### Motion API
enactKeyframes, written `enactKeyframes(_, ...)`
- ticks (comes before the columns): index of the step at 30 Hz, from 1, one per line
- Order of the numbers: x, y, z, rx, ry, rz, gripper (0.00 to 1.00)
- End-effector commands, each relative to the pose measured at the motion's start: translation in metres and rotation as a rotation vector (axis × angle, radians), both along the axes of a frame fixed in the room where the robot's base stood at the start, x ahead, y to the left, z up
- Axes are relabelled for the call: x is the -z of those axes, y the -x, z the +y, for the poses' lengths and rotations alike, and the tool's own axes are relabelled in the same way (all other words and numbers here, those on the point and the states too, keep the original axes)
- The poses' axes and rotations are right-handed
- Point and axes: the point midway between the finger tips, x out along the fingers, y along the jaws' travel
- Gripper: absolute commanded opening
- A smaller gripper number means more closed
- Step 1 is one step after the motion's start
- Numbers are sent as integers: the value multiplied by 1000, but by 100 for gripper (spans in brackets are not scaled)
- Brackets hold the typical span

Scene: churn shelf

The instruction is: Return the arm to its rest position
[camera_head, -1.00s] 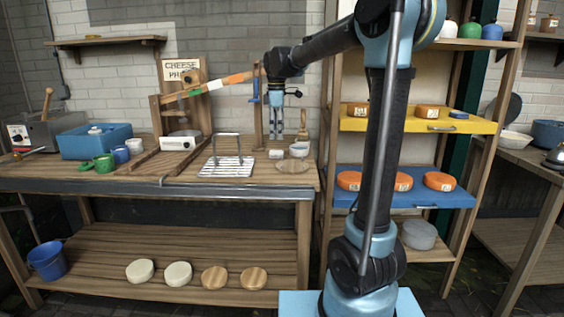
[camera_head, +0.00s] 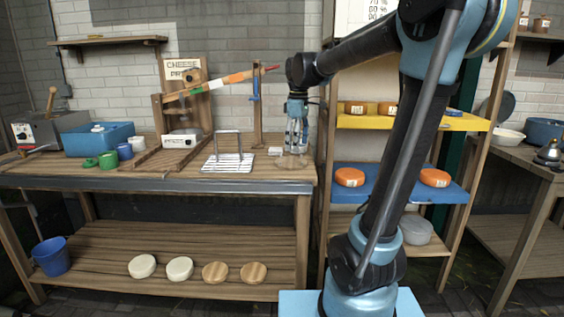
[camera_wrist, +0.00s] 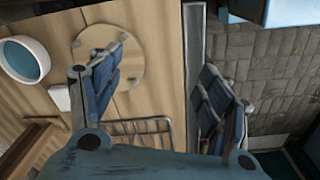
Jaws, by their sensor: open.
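My gripper (camera_head: 296,140) hangs pointing down over the right end of the wooden workbench (camera_head: 230,178), in front of the wall. In the wrist view my gripper (camera_wrist: 160,105) shows its two blue fingers spread wide apart with nothing between them. One finger is over the bench top and the other is past the metal-edged front. A round wooden board (camera_wrist: 108,55) lies on the bench below the fingers. My arm reaches from its base at the right, up and across to the left, so it is extended and bent at the elbow.
A wire rack (camera_head: 228,162) stands left of my gripper. A white bowl (camera_wrist: 22,60) is on the bench. The shelf unit with a yellow shelf (camera_head: 460,122) and a blue shelf (camera_head: 390,188) bearing orange cheeses stands close to my arm. A blue bucket (camera_head: 51,257) is lower left.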

Motion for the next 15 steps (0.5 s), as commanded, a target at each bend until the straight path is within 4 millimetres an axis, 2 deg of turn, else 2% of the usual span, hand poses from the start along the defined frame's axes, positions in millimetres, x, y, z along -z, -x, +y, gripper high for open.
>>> enactKeyframes(1,6,14,-12,53,-4,-6,71)
enactKeyframes(6,27,55,-45,236,-17,-27,71)
enactKeyframes(15,76,127,-90,559,-48,-64,71)
